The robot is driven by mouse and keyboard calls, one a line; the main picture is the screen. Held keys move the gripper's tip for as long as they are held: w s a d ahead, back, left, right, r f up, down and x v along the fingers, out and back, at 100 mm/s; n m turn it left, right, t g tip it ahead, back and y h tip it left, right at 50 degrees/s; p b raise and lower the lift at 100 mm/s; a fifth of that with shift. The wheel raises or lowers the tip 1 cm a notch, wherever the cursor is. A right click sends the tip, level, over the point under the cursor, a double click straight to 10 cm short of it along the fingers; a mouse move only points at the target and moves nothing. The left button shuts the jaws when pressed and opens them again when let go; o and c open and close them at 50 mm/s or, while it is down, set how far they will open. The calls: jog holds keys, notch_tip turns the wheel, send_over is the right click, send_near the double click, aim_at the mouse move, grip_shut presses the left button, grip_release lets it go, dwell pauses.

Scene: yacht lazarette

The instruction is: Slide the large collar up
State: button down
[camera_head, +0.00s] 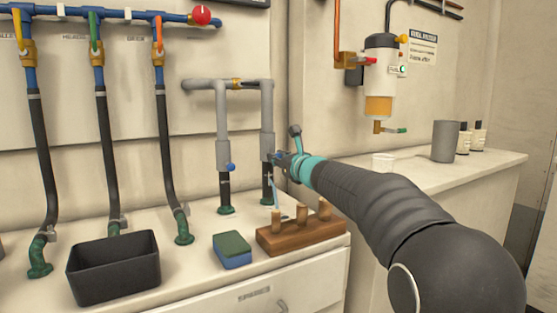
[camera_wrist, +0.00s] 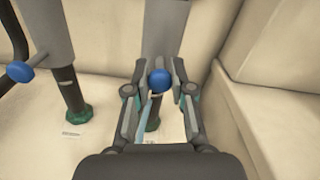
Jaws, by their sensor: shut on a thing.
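Two upright dark pipes carry grey sleeves. The right grey collar (camera_head: 267,146) surrounds the right pipe (camera_head: 267,182), with bare dark pipe below it. In the wrist view this collar (camera_wrist: 165,32) rises at the top centre, with a blue knob (camera_wrist: 160,80) on its front. My gripper (camera_head: 281,158) is at the lower end of this collar. In the wrist view my gripper (camera_wrist: 159,92) has its fingers on either side of the knob, closed on it. The left collar (camera_head: 222,146) has its own blue knob (camera_head: 230,167). Finger contact is partly hidden.
A wooden block with pegs (camera_head: 302,232), a blue-green sponge (camera_head: 232,250) and a black bin (camera_head: 114,268) stand on the counter. Black hoses (camera_head: 107,150) hang at left. The right counter holds a grey cup (camera_head: 445,141) and bottles (camera_head: 477,137). A wall is close at right (camera_wrist: 270,45).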

aim_at(271, 136)
notch_tip(271, 136, up, 6)
jog(key=p, duration=0.3)
jog(key=shift+f, duration=0.3)
jog(key=c, duration=1)
grip_release()
jog(key=shift+o, duration=0.2)
jog(key=v, duration=1.2)
